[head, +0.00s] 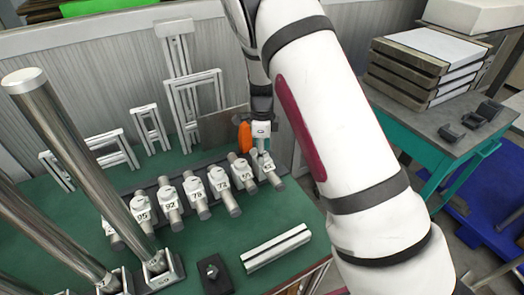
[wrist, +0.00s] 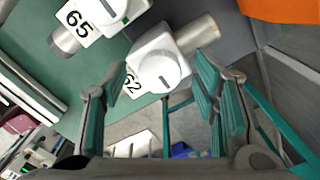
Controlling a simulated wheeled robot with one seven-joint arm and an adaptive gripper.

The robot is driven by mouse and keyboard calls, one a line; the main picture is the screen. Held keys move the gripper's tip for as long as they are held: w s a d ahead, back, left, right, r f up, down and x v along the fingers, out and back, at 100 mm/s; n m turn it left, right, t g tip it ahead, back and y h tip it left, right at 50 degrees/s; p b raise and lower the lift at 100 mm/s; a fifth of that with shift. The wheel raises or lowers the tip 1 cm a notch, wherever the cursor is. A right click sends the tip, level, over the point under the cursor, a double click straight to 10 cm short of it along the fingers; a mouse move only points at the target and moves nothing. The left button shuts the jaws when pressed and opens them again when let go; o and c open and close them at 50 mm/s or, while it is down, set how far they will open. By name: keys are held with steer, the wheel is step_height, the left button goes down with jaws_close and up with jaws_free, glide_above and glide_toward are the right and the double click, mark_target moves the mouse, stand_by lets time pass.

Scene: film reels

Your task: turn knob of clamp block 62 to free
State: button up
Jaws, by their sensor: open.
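Clamp block 62 (head: 266,166) stands at the right end of a row of clamp blocks on the green bench. In the wrist view its round white knob (wrist: 157,72) carries a short dark line, and its number plate (wrist: 132,84) is partly hidden by a finger. A metal cylinder (wrist: 198,34) sticks out beside the knob. My gripper (head: 262,140) is just above block 62 in the head view. In the wrist view my gripper (wrist: 162,80) is open, with one finger on each side of the knob. I cannot tell whether the fingers touch it.
Several more numbered blocks follow. An orange thing (head: 244,137) is beside my gripper. A white bar (head: 277,246) and a dark block (head: 214,274) lie in front on the bench (head: 190,265).

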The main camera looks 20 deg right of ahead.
steer(key=c, duration=1.2)
steer(key=shift+o, duration=0.2)
